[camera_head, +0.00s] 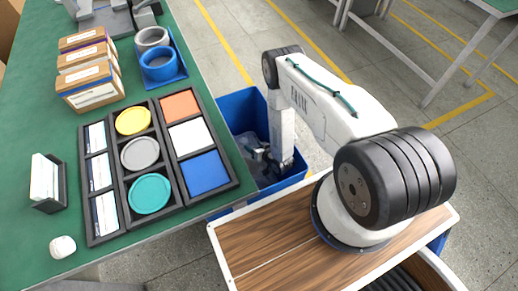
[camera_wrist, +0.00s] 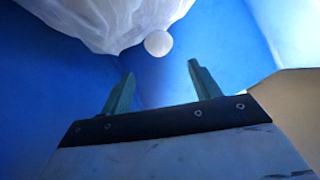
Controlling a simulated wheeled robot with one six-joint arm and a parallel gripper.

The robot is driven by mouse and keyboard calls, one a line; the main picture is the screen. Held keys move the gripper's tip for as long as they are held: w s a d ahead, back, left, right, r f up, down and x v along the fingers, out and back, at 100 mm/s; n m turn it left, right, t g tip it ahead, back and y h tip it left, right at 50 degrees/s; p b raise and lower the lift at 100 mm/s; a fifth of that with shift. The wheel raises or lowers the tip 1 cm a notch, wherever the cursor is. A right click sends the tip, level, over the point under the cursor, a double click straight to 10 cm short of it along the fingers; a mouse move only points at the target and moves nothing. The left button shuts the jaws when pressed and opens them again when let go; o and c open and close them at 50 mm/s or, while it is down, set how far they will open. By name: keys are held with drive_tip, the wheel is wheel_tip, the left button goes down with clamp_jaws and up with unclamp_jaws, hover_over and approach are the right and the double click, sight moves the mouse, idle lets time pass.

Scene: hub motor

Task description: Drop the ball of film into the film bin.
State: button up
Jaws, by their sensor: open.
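A blue bin (camera_head: 238,104) stands on the floor beside the green table, with grey, see-through film inside. My gripper (camera_head: 258,158) reaches down into it. In the wrist view, my gripper (camera_wrist: 158,78) is open, its two fingers apart with nothing between them. A small round white ball (camera_wrist: 158,43) shows just beyond the fingertips, inside the blue walls (camera_wrist: 60,85). It is apart from the fingers; I cannot tell whether it is resting or falling. A large crumpled white film (camera_wrist: 105,18) is beside it. The ball cannot be made out in the head view.
A small white crumpled lump (camera_head: 62,247) lies on the green table (camera_head: 30,120) at its near left. A black tray (camera_head: 90,238) with coloured discs and squares, cartons (camera_head: 90,92) and rings (camera_head: 158,65) stand there too. A wooden top (camera_head: 265,235) is below my arm.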

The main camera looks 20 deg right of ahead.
drive_tip(key=v, duration=0.3)
drive_tip(key=shift+s+d+r, duration=0.1)
drive_tip(key=shift+s+r, duration=0.1)
drive_tip(key=w+d+r+n+g+h, duration=0.1)
drive_tip(key=w+d+r, duration=0.1)
drive_tip(key=w+r, duration=0.75)
drive_tip(key=w+d+r+g+h, duration=0.1)
drive_tip(key=w+r, duration=0.5)
drive_tip(key=r, duration=0.6)
wheel_tip(320, 180, up, 22)
drive_tip(key=s+d+g+h, duration=0.1)
drive_tip(key=s+g, duration=0.1)
drive_tip(key=g, duration=0.1)
drive_tip(key=s+a+r+g, duration=0.2)
drive_tip(key=s+r+g, duration=0.1)
drive_tip(key=s+r, duration=1.5)
drive_tip(key=s+a+r+g, duration=0.1)
drive_tip(key=s+r, duration=0.3)
drive_tip(key=s, duration=0.7)
drive_tip(key=s+a+r+g, duration=0.1)
drive_tip(key=s+r, duration=0.4)
drive_tip(key=s, duration=0.7)
drive_tip(key=shift+s+a+r+g, duration=0.25)
drive_tip(key=shift+s+r+g, duration=0.05)
drive_tip(key=shift+r+g, duration=0.1)
